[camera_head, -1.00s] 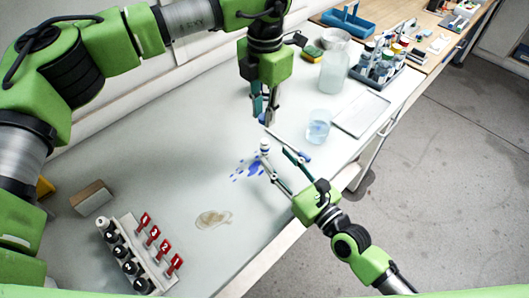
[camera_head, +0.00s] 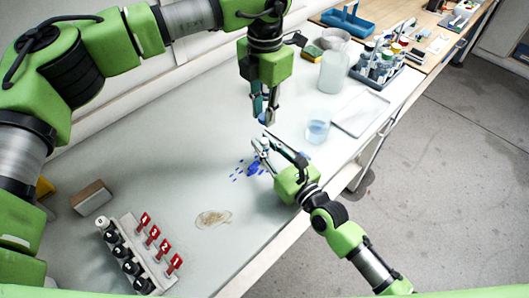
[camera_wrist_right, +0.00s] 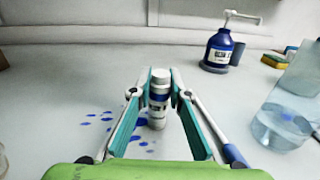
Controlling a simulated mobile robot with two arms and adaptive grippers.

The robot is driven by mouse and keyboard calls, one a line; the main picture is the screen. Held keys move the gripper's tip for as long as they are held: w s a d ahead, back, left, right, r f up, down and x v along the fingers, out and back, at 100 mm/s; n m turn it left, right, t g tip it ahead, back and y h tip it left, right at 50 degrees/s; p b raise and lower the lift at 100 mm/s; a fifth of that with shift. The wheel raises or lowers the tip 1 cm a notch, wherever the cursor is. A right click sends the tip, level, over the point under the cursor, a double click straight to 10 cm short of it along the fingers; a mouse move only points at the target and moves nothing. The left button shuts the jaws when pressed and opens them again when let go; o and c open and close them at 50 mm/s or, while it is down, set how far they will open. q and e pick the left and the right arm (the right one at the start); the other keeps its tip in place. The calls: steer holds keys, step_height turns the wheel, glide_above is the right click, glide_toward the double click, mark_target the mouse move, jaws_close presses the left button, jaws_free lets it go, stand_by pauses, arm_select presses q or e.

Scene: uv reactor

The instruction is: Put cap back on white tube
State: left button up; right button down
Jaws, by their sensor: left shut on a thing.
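The white tube (camera_wrist_right: 158,105) stands upright in the right wrist view, with a smooth white top and dark print on its side. My right gripper (camera_wrist_right: 163,76) has its fingers on either side of the tube, with their tips close to its upper part. I cannot tell whether they touch it. In the head view, my right gripper (camera_head: 262,142) mostly hides the tube. My left gripper (camera_head: 264,115) points down above and behind it, shut on a small blue thing at its fingertips. Whether this is the cap is too small to tell.
Blue spots (camera_head: 254,168) mark the table beside the tube. A beaker of blue liquid (camera_head: 317,128), a tray (camera_head: 362,112) and a large bottle (camera_head: 334,68) stand to the right. A blue pump bottle (camera_wrist_right: 219,50) stands behind. A switch block (camera_head: 133,258) is at front left.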

arm_select(q)
glide_above(264, 140)
steer(key=shift+s+f, duration=0.1)
steer(key=shift+f, duration=2.35)
steer(key=shift+f, duration=0.1)
steer(key=shift+f, duration=0.85)
steer(key=shift+f, duration=0.55)
steer(key=shift+o, duration=0.2)
steer(key=m, duration=0.6)
steer(key=shift+c, duration=0.2)
steer(key=o, duration=0.7)
steer(key=shift+c, duration=0.2)
